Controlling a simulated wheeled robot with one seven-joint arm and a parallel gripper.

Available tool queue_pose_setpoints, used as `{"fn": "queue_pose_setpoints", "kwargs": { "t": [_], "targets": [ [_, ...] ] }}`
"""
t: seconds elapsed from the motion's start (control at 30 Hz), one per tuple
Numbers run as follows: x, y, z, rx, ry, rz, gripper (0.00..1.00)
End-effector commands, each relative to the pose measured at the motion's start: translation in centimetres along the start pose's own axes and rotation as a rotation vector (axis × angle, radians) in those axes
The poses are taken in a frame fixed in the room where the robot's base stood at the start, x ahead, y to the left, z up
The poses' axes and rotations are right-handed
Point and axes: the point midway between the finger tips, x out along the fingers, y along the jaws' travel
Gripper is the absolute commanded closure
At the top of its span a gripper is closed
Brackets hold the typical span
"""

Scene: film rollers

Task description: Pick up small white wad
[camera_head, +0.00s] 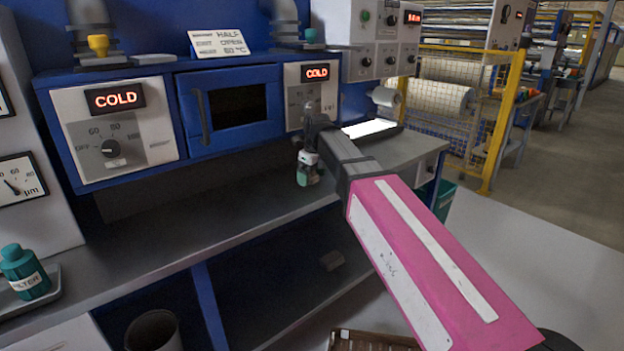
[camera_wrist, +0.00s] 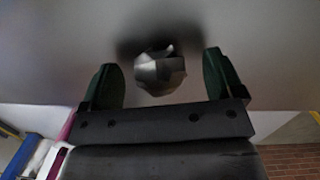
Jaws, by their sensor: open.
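A small crumpled wad (camera_wrist: 160,73) shows in the wrist view, greyish in the shade, against a plain grey surface. It lies between the two dark green fingers of my gripper (camera_wrist: 159,78), with a gap on each side. The fingers are open and do not appear to touch it. In the head view my gripper (camera_head: 309,172) is at the end of my pink arm, by the front of the grey counter under the blue oven unit. I cannot make out the wad in the head view.
The grey counter (camera_head: 200,232) runs below the blue oven unit (camera_head: 232,105) with its COLD displays. A teal bottle (camera_head: 25,272) stands on a tray at the far left. A dark bin (camera_head: 153,330) and a lower shelf are beneath.

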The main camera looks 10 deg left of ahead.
Motion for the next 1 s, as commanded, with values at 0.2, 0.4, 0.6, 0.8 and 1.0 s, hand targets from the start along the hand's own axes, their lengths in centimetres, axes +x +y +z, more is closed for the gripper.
{"fn": "queue_pose_setpoints", "kwargs": {
  "t": [0.2,0.4,0.6,0.8,1.0],
  "targets": [
    [-0.1,0.0,0.0,0.0,0.0,0.0,0.39],
    [-0.1,0.0,0.0,0.0,0.0,0.0,0.61],
    [-0.1,0.0,0.0,0.0,-0.001,0.0,0.62],
    [-0.7,0.1,-0.2,0.0,-0.002,-0.001,0.62],
    [-2.4,0.1,0.0,-0.001,-0.001,-0.001,0.62]
  ]
}}
